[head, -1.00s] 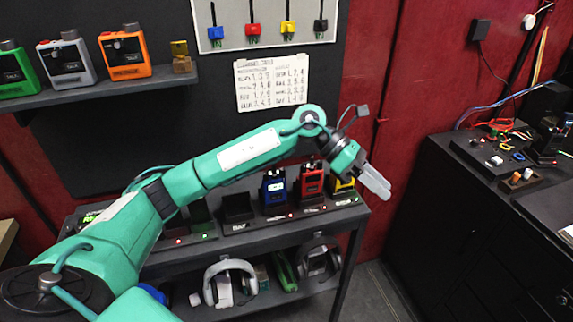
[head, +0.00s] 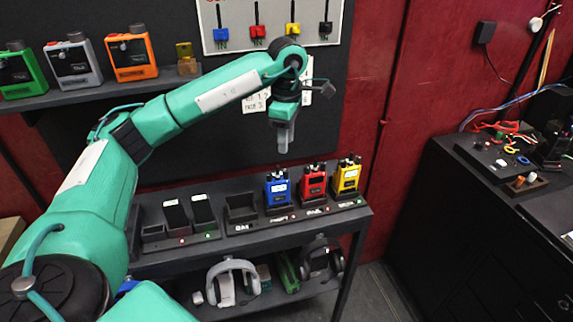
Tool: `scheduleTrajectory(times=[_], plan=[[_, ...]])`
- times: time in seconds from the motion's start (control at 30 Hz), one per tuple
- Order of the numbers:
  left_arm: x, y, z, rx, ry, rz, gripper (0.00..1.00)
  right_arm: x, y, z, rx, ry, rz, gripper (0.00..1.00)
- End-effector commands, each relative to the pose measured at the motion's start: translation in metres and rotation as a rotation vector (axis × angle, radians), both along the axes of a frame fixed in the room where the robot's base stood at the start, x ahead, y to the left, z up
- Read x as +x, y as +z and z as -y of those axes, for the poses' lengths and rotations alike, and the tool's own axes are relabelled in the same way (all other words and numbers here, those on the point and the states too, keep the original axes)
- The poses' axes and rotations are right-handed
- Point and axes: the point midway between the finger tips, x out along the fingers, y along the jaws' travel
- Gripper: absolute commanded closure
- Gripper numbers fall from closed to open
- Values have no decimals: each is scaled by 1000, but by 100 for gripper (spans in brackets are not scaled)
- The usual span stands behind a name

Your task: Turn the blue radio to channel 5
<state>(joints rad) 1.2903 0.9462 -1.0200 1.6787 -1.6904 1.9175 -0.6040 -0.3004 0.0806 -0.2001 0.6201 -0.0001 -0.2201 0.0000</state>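The blue radio (head: 278,193) stands upright in a dark charging dock on the shelf, left of a red radio (head: 313,182) and a yellow radio (head: 346,176). Its channel setting is too small to read. My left gripper (head: 284,142) hangs above the blue radio, pointing down, apart from it. Its fingers look close together from this side, and I cannot tell whether they are open. My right gripper is not in view.
The dock beside the blue radio (head: 241,208) is empty. Headphones (head: 233,284) lie on the lower shelf. A paper chart on the wall is mostly hidden by my arm. A dark cabinet (head: 490,215) stands at the right.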

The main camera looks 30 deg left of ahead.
Motion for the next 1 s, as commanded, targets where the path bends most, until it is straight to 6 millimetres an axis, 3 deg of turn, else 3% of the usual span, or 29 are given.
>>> scheduleTrajectory(times=[0.2, 0.4, 0.6, 0.87, 1.0], plan=[[-2, -46, 1, -1, -1, -4, 64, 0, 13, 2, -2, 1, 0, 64], [-2, -77, 1, -2, 0, -3, 64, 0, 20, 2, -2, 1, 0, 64], [-2, -90, 1, -2, -1, 1, 64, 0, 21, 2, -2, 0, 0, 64], [-2, -91, 1, -2, -1, 1, 64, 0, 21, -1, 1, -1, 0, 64], [-2, -91, 1, -2, -1, 1, 89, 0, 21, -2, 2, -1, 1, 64]])
